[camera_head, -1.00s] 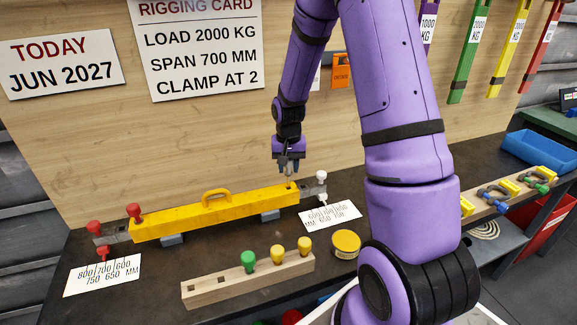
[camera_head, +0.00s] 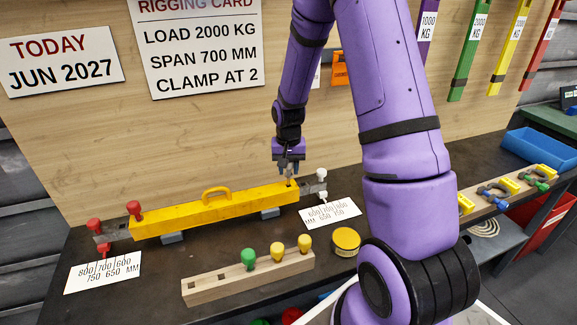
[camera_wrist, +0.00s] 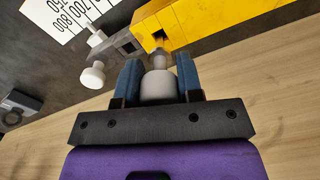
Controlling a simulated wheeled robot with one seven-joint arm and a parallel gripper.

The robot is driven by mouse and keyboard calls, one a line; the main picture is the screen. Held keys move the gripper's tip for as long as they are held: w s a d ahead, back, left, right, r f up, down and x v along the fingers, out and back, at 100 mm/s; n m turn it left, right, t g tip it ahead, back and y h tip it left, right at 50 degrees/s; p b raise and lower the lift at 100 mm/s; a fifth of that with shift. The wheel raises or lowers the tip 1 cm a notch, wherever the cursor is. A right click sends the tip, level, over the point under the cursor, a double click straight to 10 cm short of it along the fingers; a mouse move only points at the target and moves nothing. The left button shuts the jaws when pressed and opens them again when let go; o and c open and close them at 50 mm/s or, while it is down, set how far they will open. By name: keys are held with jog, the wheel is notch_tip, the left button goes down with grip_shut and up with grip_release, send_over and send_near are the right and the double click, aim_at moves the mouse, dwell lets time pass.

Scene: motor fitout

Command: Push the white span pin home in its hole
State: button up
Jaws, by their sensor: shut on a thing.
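The yellow spreader beam (camera_head: 217,212) lies on the bench, with a grey end piece (camera_head: 309,188) at its right end. My gripper (camera_head: 289,173) is above the beam's right end. In the wrist view my gripper (camera_wrist: 158,84) is shut on the white span pin (camera_wrist: 157,88), its blue fingers on either side of the pale head. The head stands clear of the beam.
Another white knob (camera_head: 321,174) stands on the grey end piece beside my gripper. Red knobs (camera_head: 134,208) are at the left end. A wooden block (camera_head: 205,291) with green and yellow knobs and a yellow tin (camera_head: 346,241) stand in front. The wooden wall is close behind.

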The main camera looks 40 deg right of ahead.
aim_at(288, 174)
jog(key=shift+f, duration=1.9)
jog(key=o, duration=1)
jog(key=shift+r, duration=0.1)
notch_tip(288, 174, up, 11)
jog(key=shift+f, duration=0.2)
